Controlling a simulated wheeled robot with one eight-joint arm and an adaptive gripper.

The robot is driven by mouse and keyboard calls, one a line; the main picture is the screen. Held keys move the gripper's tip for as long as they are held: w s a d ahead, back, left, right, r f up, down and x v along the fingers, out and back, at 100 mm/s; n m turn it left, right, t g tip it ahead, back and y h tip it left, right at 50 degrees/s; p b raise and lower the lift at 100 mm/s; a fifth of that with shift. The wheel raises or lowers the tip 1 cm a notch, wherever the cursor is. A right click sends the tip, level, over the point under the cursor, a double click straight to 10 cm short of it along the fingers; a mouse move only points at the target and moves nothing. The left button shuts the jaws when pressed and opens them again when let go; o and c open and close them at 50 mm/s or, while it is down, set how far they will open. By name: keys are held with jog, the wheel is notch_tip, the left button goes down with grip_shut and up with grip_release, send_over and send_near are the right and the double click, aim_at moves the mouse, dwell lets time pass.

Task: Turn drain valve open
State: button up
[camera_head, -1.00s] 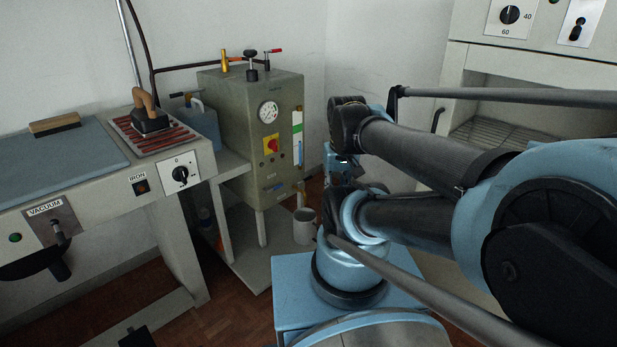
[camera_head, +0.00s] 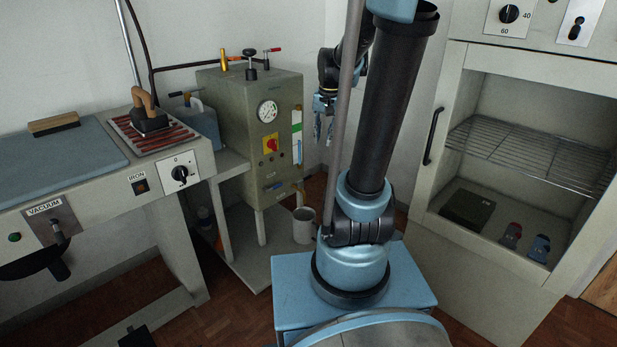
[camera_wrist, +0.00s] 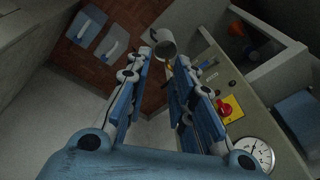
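The grey-green boiler (camera_head: 232,125) stands on a low shelf left of my arm. A small brass-yellow drain valve (camera_head: 301,187) shows low at its right side, above a white mug (camera_head: 303,226). In the wrist view, a yellow bit of the valve (camera_wrist: 169,63) shows just below the mug (camera_wrist: 162,42), partly hidden by a finger; its handle angle is too small to tell. My gripper (camera_head: 323,104) is to the right of the boiler in the head view, above the valve's height. In the wrist view my gripper (camera_wrist: 163,65) is open and empty, its blue fingers apart.
The boiler front carries a red knob (camera_head: 271,144) and a pressure gauge (camera_head: 267,111). An ironing table with an iron (camera_head: 150,115) stands left. A cabinet with a wire rack (camera_head: 530,155) stands right. Bare wall is behind my gripper.

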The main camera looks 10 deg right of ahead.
jog(key=w+f+m, duration=0.2)
jog(key=w, duration=0.8)
jog(key=m, duration=0.4)
send_over(309, 177)
jog(key=s+d, duration=0.2)
notch_tip(309, 177, down, 18)
jog(key=shift+y, duration=0.4)
jog(key=x, duration=1.7)
jog(key=shift+s+f, duration=0.15)
jog(key=shift+s, duration=0.2)
